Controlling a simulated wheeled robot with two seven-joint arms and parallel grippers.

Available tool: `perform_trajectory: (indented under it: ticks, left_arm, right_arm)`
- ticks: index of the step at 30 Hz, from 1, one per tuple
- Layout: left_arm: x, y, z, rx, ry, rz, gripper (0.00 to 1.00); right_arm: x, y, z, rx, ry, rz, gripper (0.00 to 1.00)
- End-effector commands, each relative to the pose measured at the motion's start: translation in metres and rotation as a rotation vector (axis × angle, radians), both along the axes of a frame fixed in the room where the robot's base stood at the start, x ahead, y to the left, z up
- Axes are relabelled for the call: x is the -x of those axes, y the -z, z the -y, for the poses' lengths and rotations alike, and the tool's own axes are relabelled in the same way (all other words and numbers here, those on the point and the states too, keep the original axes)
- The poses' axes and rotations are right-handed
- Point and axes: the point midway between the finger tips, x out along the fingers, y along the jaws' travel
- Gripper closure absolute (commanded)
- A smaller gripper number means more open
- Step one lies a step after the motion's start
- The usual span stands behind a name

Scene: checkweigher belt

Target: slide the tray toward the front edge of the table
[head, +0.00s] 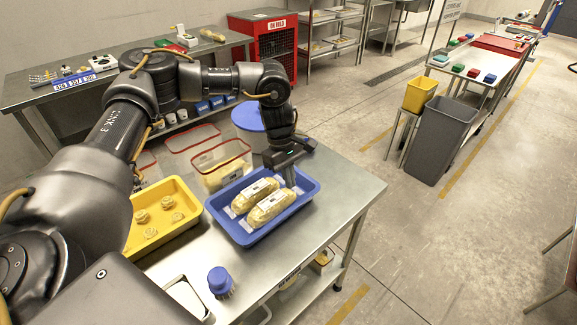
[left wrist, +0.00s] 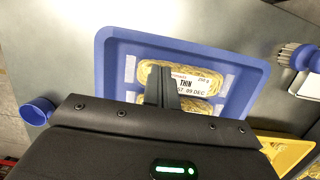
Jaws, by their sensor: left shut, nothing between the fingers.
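The blue tray (head: 246,238) lies on the steel table (head: 335,190) and holds two wrapped yellowish packs (head: 255,200) with white labels. The fingers (left wrist: 160,84) overlap the tray's inside in the wrist view. I cannot tell whether they touch the tray or a pack. The gripper body hides part of the tray. My right gripper is not in view.
A yellow tray (head: 184,229) with several small pale pieces stands left of the blue tray. A blue-topped brush (head: 220,281) stands near the table's front edge. The table's right end is bare.

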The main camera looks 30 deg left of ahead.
Motion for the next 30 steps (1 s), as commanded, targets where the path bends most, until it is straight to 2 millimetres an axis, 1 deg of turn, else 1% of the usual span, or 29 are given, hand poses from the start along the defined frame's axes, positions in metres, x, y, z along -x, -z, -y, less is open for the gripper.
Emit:
perform_trajectory:
  ticks: [1,3,9,14,23,26,30]
  left_arm:
    - [0.001,0.007,0.002,0.0,0.001,-0.004,1.0]
    - [0.002,0.017,0.005,-0.001,0.001,-0.003,1.0]
    - [0.002,0.038,0.011,0.0,0.002,-0.001,1.0]
    - [0.003,0.044,0.012,0.0,0.002,0.0,1.0]
    - [0.003,0.044,0.013,0.0,0.002,0.0,1.0]
    - [0.006,0.046,0.024,0.002,0.005,0.0,1.0]
    - [0.014,0.048,0.057,0.003,0.01,0.001,1.0]
  right_arm:
    - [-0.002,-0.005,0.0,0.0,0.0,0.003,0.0]
    - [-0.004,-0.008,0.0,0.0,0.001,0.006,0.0]
    - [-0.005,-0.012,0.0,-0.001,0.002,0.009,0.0]
    - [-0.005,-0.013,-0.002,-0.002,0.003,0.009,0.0]
    - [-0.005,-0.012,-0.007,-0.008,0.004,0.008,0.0]
    - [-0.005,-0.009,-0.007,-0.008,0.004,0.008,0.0]
    - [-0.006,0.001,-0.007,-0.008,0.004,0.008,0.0]
